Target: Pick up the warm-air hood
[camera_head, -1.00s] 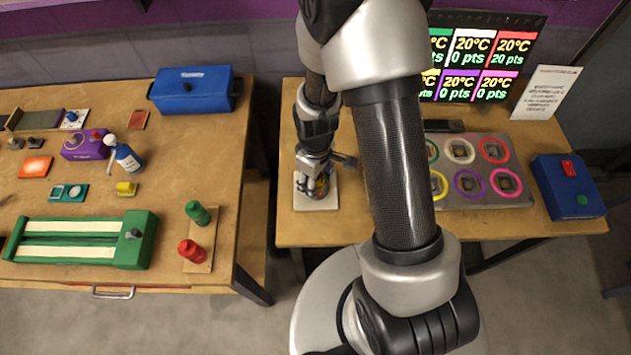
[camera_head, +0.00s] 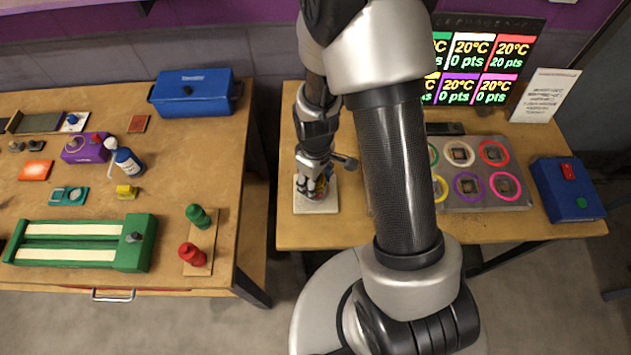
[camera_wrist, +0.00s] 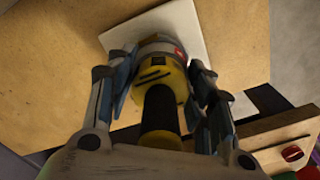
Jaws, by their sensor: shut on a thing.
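The warm-air hood (camera_wrist: 160,78) shows in the wrist view as a yellow body with a black handle and a pale, grey-blue front end. My gripper (camera_wrist: 162,84) has one finger on each side of it and is shut on it. The hood is over a white square pad (camera_wrist: 186,24), which also shows in the head view (camera_head: 316,204). In the head view my gripper (camera_head: 318,178) is above this pad and hides most of the hood. I cannot tell whether the hood touches the pad.
A board with coloured rings (camera_head: 480,204) lies right of my arm, with a blue box (camera_head: 568,188) beyond it. A lit screen (camera_head: 478,70) stands behind. A second bench on the left holds a green two-lane track (camera_head: 70,241) and a blue case (camera_head: 195,92). A gap separates the benches.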

